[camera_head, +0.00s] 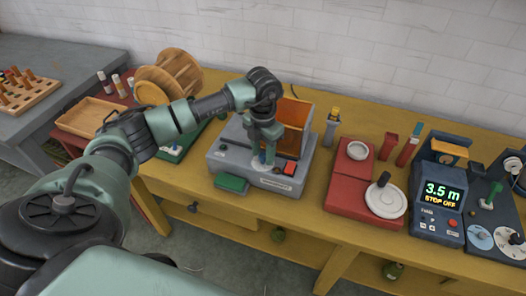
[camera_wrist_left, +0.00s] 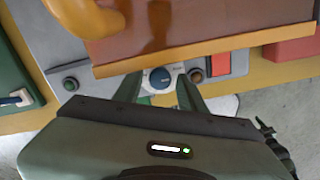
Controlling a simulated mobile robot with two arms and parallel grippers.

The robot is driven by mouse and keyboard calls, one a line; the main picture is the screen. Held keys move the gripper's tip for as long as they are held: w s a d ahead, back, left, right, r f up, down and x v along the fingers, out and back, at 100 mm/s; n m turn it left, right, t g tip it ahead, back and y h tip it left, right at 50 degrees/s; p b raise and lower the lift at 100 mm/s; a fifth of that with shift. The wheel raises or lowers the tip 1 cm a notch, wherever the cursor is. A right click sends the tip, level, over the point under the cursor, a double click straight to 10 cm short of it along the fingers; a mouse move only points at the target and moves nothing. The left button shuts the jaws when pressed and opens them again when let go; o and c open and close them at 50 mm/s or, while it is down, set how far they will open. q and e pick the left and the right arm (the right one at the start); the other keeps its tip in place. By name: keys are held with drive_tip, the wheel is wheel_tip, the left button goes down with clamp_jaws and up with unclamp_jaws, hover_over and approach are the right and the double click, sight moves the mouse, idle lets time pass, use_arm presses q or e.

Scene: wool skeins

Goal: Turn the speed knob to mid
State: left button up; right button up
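The speed knob (camera_wrist_left: 160,78) is a round dark blue knob on a pale dial, on the front panel of a grey machine (camera_head: 228,158). In the wrist view it sits between the tips of my left gripper (camera_wrist_left: 158,88), with a gap on each side. The fingers are apart and look empty. In the head view my left gripper (camera_head: 266,154) points down over the machine's front panel and mostly hides the knob. The pointer's setting is too small to read. My right gripper is not in view.
An orange see-through guard (camera_head: 294,118) stands behind the panel; its edge is close to the fingers in the wrist view. A red button (camera_head: 290,168) lies right of the knob. A red scale (camera_head: 345,198) and a display unit (camera_head: 438,205) stand farther right on the yellow bench.

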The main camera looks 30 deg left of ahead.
use_arm(q)
drive_tip(key=c, duration=0.5)
clamp_jaws()
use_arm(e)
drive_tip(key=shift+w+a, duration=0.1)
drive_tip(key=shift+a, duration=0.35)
use_arm(q)
drive_tip(key=shift+n, duration=0.3)
drive_tip(key=n, duration=1.2)
drive_tip(key=shift+n, duration=2.5)
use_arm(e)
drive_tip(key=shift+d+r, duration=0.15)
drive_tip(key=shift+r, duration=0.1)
